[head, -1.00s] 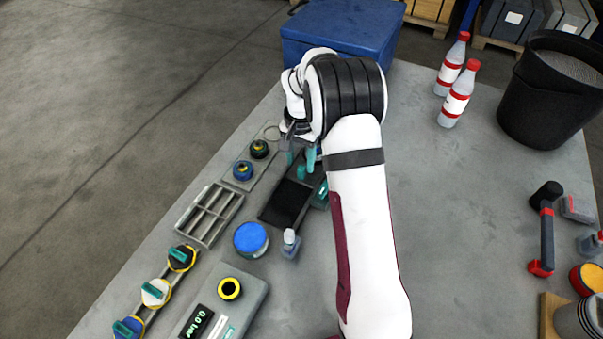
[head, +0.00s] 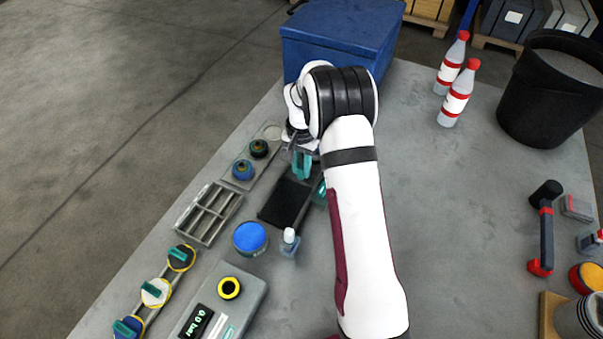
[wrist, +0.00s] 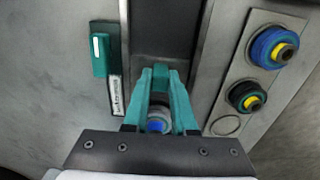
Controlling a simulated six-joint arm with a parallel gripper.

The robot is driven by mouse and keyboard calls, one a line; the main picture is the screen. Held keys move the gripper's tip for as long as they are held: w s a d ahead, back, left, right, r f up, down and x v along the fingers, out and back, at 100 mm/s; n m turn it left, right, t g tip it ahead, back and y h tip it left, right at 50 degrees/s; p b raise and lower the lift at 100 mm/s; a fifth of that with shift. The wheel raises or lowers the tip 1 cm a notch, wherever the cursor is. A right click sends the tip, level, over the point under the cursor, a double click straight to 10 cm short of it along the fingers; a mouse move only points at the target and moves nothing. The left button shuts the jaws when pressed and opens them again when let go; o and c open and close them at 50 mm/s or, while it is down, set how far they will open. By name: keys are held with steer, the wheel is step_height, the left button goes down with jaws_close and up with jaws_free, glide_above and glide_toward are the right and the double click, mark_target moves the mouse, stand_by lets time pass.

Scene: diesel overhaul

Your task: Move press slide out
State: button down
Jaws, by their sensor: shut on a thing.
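The press (head: 285,203) is a dark, flat unit on the bench, below and left of my gripper in the head view. In the wrist view its dark channel (wrist: 166,30) runs up the middle between two rails. The slide's small teal handle (wrist: 160,74) stands at the near part of this channel. My gripper (head: 302,172) points down, and its two teal fingers are shut on the handle. A round grey part with a blue centre (wrist: 157,125) shows between the fingers, nearer the wrist. My fingers hide part of the slide.
A plate with a blue part (head: 243,170) and a dark green part (head: 259,149) lies close on the left. A grey divided tray (head: 208,213), a blue-lidded jar (head: 250,238) and a small bottle (head: 289,242) are near. A blue box (head: 335,40) stands behind.

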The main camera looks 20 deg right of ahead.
steer(key=shift+s+a, duration=1.6)
steer(key=shift+s+a, duration=1.55)
steer(key=shift+a, duration=0.05)
steer(key=shift+s+a, duration=1.35)
steer(key=c, duration=0.8)
jaws_free()
steer(key=shift+o, duration=0.2)
